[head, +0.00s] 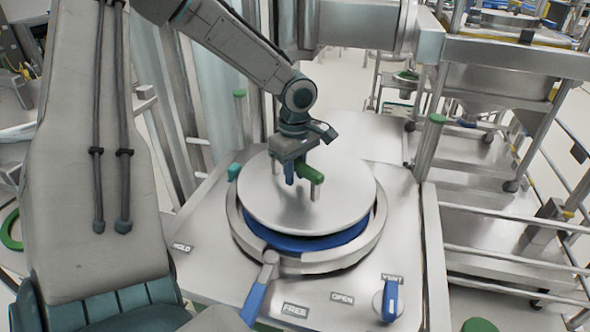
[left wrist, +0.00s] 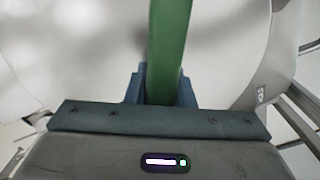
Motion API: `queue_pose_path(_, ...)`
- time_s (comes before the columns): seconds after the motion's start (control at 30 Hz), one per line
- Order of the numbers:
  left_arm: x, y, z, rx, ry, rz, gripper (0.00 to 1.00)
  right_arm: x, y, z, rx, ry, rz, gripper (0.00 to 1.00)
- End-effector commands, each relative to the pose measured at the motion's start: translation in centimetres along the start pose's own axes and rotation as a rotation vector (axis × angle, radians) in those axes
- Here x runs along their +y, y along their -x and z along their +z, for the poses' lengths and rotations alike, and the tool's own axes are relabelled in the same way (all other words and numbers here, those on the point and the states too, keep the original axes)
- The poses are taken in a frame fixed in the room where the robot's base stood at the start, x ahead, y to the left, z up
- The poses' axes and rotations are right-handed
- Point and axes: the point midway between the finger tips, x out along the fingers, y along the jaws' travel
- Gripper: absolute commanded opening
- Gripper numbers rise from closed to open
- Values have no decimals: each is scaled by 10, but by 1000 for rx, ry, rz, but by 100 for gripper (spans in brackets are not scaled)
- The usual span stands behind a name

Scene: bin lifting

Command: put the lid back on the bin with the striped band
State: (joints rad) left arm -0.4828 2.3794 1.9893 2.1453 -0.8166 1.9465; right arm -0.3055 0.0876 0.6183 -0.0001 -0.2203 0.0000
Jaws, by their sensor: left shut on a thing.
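A round flat silver lid (head: 265,205) with a green bar handle (head: 309,178) lies over a blue ring (head: 318,241) inside a round metal collar (head: 340,258). My left gripper (head: 298,174) is above the lid and shut on its green handle. In the left wrist view the handle (left wrist: 168,45) runs up from between the fingers, with the pale lid (left wrist: 90,50) behind it. I cannot tell whether the lid rests on the ring or hangs just above it. No striped band shows. My right gripper is not in view.
A blue-handled lever (head: 254,302) and a blue knob (head: 390,300) sit on the metal deck in front, by labels HOLD, FREE, OPEN and VENT. Metal racks and rails (head: 500,190) fill the right.

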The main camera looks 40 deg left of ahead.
Motion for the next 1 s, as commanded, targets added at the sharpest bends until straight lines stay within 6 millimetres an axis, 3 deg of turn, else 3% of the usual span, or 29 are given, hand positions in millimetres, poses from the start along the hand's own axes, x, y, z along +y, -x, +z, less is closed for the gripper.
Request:
queue_pose_path(0.6,1,-40,0,0,1,3,0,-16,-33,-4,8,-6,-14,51)
queue_pose_path(1.0,1,-48,0,1,1,3,0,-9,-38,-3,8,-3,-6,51)
